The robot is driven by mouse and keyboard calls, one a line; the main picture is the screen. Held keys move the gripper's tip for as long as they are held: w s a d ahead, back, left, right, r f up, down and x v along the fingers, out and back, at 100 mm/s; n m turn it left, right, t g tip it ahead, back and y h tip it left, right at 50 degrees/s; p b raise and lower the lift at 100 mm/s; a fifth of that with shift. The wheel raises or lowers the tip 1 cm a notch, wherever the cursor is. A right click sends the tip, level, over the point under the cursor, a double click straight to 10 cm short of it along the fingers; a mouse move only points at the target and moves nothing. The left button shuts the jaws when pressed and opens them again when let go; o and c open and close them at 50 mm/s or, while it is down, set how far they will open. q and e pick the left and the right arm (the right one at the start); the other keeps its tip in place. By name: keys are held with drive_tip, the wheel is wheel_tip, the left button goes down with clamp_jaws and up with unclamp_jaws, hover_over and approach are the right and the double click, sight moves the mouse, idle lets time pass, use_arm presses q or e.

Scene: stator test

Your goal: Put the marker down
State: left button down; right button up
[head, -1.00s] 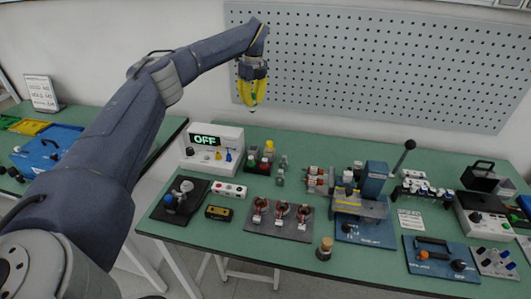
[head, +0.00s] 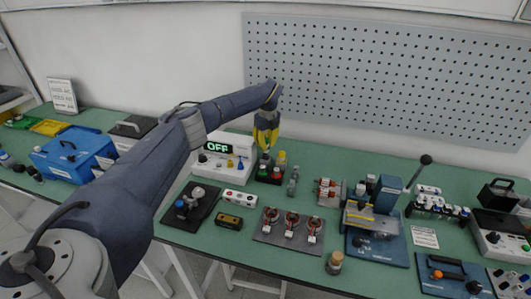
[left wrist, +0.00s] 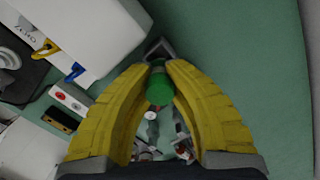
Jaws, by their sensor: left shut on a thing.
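My left gripper (head: 265,148) points down just above a small black holder (head: 268,178) beside the white OFF box. The holder has a yellow-topped piece (head: 281,158) and other small pieces in it. In the left wrist view the yellow fingers of my left gripper (left wrist: 160,68) are closed on the marker (left wrist: 159,88), whose round green end faces the camera. The marker's lower end is hidden, so I cannot tell whether it touches the holder. My right gripper is not in view.
The white OFF box (head: 222,158) stands close on the left of the gripper. A small grey-green bottle (head: 293,182) stands to the right of the holder. A plate with copper coils (head: 290,229) lies in front. The bench behind the holder is clear.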

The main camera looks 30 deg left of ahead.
sight(266, 153)
use_arm(q)
drive_tip(key=shift+f, duration=2.15)
drive_tip(key=shift+f, duration=0.45)
drive_tip(key=c, duration=1.4)
unclamp_jaws()
drive_tip(key=shift+c, duration=0.2)
drive_tip(key=shift+r, duration=0.1)
drive_tip(key=r, duration=0.8)
drive_tip(key=d+r, duration=0.1)
drive_tip(key=r, duration=0.3)
drive_tip(key=shift+s+r, duration=0.2)
drive_tip(key=shift+r, duration=0.15)
